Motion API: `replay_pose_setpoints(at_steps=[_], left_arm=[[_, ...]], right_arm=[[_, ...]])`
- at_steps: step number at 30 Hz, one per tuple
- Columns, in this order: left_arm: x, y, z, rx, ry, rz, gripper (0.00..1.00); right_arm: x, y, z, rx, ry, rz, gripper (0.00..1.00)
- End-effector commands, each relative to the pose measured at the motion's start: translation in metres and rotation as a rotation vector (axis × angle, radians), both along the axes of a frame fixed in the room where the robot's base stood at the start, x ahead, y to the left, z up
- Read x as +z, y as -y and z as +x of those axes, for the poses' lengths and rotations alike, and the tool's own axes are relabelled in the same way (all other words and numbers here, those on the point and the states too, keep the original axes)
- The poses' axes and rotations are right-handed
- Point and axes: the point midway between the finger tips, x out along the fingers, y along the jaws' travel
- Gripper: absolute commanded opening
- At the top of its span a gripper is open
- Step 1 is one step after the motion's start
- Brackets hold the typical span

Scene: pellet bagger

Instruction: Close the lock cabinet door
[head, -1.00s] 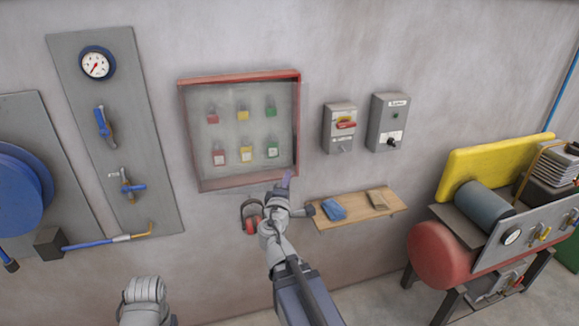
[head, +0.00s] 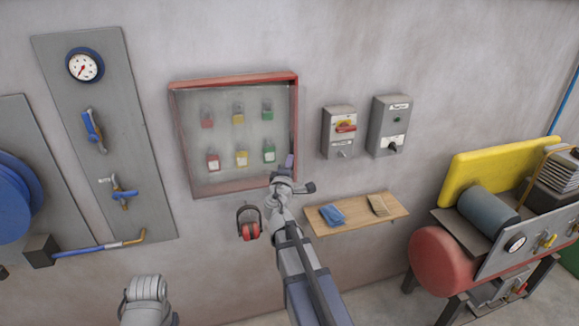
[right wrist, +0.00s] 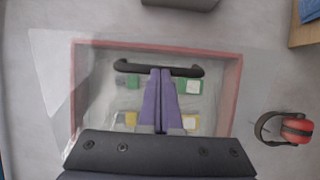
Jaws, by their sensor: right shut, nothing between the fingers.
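The lock cabinet (head: 235,80) is a red-framed box on the wall, with padlocks inside; it also shows in the right wrist view (right wrist: 238,95). Its clear door (right wrist: 50,70) carries a black handle (right wrist: 190,70) and seems slightly ajar, its handle side overhanging the frame in the wrist view. The exact gap is hard to tell. My right gripper (head: 289,163) is at the cabinet's lower right corner. In the wrist view its purple fingers (right wrist: 160,74) are shut and empty, with the tips at the handle; I cannot tell whether they touch. My left gripper is out of view.
Red earmuffs (head: 250,230) hang below the cabinet. A wooden shelf (head: 355,218) with a blue cloth (head: 332,215) is to the lower right. Two grey switch boxes (head: 338,145) (head: 389,140) are to the right. A gauge panel (head: 75,110) is to the left.

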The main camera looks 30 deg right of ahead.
Motion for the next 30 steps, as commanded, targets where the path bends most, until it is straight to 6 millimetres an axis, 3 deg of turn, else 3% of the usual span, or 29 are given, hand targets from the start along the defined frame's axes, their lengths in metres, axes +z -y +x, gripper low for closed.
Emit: replay_pose_setpoints(at_steps=[11, 22, 25, 30], left_arm=[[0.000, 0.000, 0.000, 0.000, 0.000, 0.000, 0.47], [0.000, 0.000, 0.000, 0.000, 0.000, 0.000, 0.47], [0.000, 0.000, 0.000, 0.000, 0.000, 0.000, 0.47], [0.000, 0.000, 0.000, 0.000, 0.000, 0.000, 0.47]], right_arm=[[0.000, 0.005, 0.008, -0.001, 0.000, 0.000, 0.00], [0.000, 0.051, 0.081, -0.001, 0.000, 0.000, 0.00], [0.000, 0.056, 0.091, 0.000, 0.000, 0.000, 0.00], [0.000, 0.057, 0.092, 0.000, 0.000, -0.001, 0.00]])
